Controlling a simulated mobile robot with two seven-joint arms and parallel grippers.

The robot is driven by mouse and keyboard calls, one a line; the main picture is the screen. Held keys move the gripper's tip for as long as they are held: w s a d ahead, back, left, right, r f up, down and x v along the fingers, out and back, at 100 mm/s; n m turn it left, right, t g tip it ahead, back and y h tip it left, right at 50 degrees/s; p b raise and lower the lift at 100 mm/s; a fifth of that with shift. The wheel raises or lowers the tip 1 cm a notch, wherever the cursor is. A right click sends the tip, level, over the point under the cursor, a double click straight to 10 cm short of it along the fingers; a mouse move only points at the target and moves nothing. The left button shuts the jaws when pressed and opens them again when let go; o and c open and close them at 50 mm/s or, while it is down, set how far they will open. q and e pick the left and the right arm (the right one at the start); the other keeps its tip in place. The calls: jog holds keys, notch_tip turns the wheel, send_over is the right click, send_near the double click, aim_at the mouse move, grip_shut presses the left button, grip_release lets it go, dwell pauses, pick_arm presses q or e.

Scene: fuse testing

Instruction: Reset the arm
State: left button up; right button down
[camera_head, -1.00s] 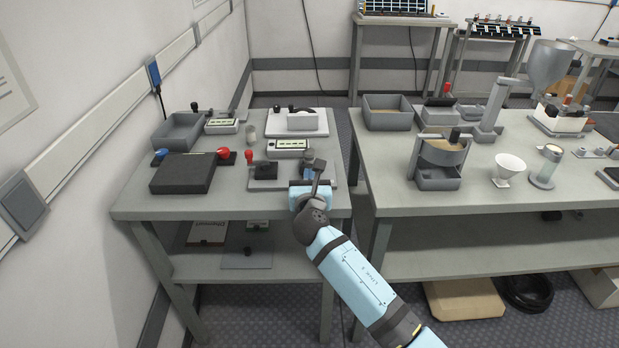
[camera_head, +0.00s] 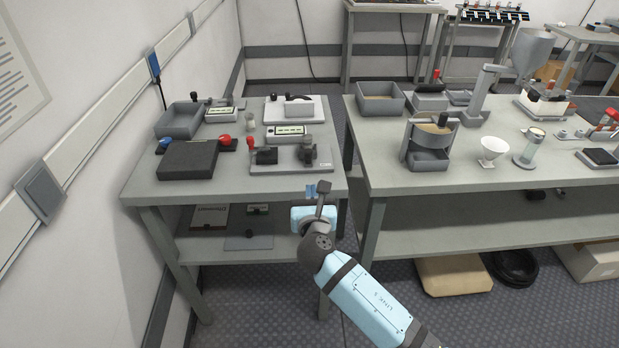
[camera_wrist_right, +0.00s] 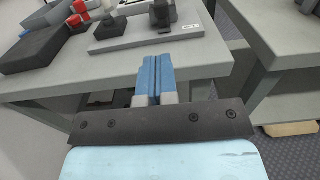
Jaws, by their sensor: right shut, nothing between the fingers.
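My right gripper (camera_head: 318,190) is in front of the left table's front edge, near its right corner, in the head view. In the right wrist view its blue fingers (camera_wrist_right: 156,78) are pressed together with nothing between them. The fingers point toward the grey fixture plate (camera_head: 290,166), which also shows in the wrist view (camera_wrist_right: 135,38). The plate carries a red-handled clamp (camera_head: 265,156) and a dark upright holder (camera_head: 307,152). The gripper is apart from these. My left gripper is not in view.
The left table (camera_head: 240,187) also holds a black box (camera_head: 187,160), a grey bin (camera_head: 180,121), a small meter (camera_head: 286,133) and a white-topped device (camera_head: 297,108). A second table (camera_head: 450,182) stands to the right, across a narrow gap. Open floor lies in front.

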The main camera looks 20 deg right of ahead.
jog(key=shift+v, duration=0.85)
